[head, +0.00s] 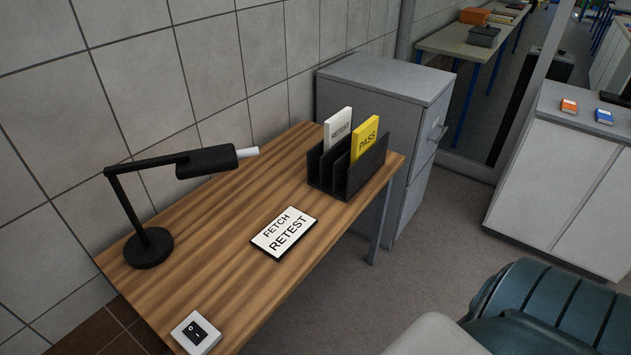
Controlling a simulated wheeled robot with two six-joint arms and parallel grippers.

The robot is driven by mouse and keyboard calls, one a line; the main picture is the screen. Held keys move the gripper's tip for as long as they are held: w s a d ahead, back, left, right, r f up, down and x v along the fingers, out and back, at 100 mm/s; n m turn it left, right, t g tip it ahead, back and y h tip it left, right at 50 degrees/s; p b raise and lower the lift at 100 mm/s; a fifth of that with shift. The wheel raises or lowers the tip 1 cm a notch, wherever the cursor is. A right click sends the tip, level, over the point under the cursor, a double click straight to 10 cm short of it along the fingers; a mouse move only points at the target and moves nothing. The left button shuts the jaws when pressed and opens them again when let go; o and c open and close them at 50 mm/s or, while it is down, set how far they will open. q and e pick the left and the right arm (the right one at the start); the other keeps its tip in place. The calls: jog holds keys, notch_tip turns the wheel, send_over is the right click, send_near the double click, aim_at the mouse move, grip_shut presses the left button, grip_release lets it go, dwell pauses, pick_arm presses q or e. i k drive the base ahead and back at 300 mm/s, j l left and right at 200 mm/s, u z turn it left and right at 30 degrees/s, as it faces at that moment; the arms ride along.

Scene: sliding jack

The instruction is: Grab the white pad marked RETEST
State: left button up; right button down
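The white pad marked RETEST (338,130) stands upright in a black slotted rack (348,183) at the far right end of the wooden desk. A yellow pad marked PASS (367,138) stands in the same rack, to its right and nearer the desk's front edge. The lower parts of both pads are hidden by the rack walls. A white card with a dark edge reading FETCH RETEST (284,233) lies flat on the desk in front of the rack. Neither of my grippers shows in the head view.
A black desk lamp (147,247) stands at the desk's left, its head reaching over the desk. A switch box (196,333) sits at the near corner. A grey cabinet (375,80) stands behind the rack. A teal chair (555,305) is at lower right.

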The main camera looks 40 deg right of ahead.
aim_at(337, 128)
jog(key=z, duration=1)
jog(key=i+l+u, duration=0.1)
jog(key=l, duration=0.4)
jog(key=i+l+u, duration=0.1)
jog(key=i+l, duration=0.15)
jog(key=l, duration=0.25)
jog(key=i+l+u, duration=0.1)
jog(key=l, duration=0.4)
jog(key=i+l+u, duration=0.1)
jog(key=l, duration=0.45)
jog(key=i+l+u, duration=0.1)
jog(key=l, duration=0.4)
